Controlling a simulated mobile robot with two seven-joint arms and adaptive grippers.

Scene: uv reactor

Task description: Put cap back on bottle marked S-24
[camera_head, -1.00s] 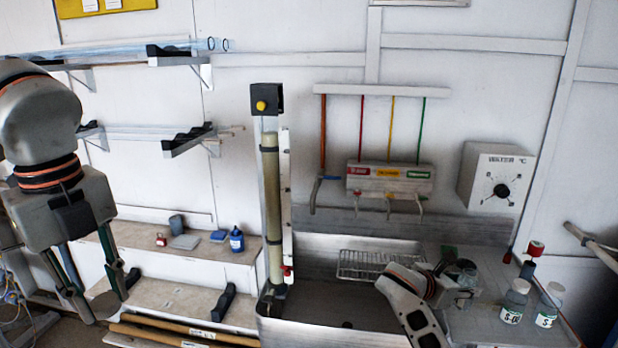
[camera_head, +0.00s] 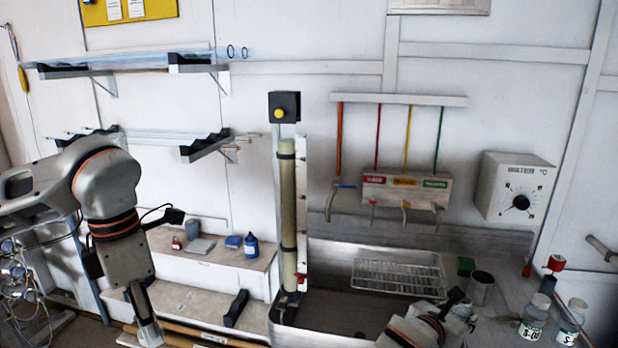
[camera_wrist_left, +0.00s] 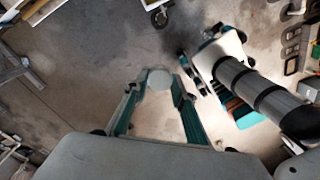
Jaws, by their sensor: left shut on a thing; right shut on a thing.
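My left gripper (camera_head: 150,335) points down at the lower left of the head view. In the left wrist view its fingers (camera_wrist_left: 158,88) are shut on a pale round cap (camera_wrist_left: 160,79), held above the floor. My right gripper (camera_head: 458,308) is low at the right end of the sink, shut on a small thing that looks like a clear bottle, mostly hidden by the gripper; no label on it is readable. Two clear bottles with pale tops, a left one (camera_head: 534,318) and a right one (camera_head: 571,321), stand on the right counter; their labels begin with S but are not fully readable.
A red-topped dark bottle (camera_head: 551,272) and a metal cup (camera_head: 481,289) stand near the sink. A wire rack (camera_head: 397,275) lies over the sink. A tall column (camera_head: 288,215) rises at the sink's left. Shelves (camera_head: 190,264) with a blue bottle (camera_head: 251,244) are further left.

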